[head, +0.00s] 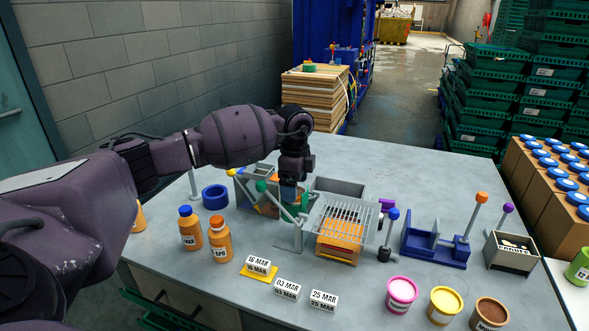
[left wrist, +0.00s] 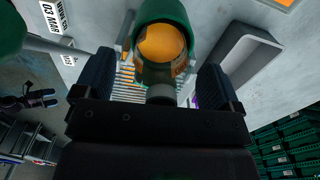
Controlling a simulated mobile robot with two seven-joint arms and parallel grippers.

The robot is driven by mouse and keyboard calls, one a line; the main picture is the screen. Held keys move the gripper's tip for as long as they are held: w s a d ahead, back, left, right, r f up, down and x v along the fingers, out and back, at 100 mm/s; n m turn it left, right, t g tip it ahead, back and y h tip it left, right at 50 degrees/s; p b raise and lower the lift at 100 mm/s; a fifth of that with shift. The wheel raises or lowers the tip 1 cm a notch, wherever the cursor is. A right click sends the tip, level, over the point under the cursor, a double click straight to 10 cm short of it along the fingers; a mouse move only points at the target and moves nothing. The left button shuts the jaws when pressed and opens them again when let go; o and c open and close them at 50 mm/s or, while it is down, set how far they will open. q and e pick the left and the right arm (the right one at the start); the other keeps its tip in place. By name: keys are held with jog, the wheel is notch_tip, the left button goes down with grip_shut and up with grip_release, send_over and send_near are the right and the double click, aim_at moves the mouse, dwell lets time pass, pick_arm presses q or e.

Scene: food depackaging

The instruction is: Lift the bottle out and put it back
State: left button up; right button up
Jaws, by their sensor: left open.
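My left gripper (head: 289,194) is open, pointing down over the grey and green fixture (head: 296,212) in the middle of the table. In the left wrist view, a green rounded piece with an orange round face (left wrist: 162,45) lies between the spread fingers (left wrist: 158,75). I cannot tell if it is a bottle or part of the fixture, and I see no finger touching it. Two orange bottles stand upright on the table at left, one with a blue cap (head: 189,232), one with an orange cap (head: 220,242). A dark shape (left wrist: 30,101), possibly my right gripper, shows at the left wrist view's edge.
A wire rack (head: 343,217) over an orange box stands right of the fixture. Date blocks (head: 287,290) and tubs (head: 401,294) line the front. A blue stand (head: 435,246) and a grey box (head: 511,252) stand at right. A blue tape roll (head: 215,197) lies behind the bottles.

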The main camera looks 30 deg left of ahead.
pick_arm(q)
jog(key=shift+f, duration=1.1)
jog(key=shift+c, duration=0.3)
jog(key=c, duration=1.1)
jog(key=shift+w+a, duration=0.1)
jog(key=shift+a, duration=0.1)
jog(key=o, duration=1.2)
jog(key=shift+c, duration=0.2)
jog(key=shift+r, duration=0.1)
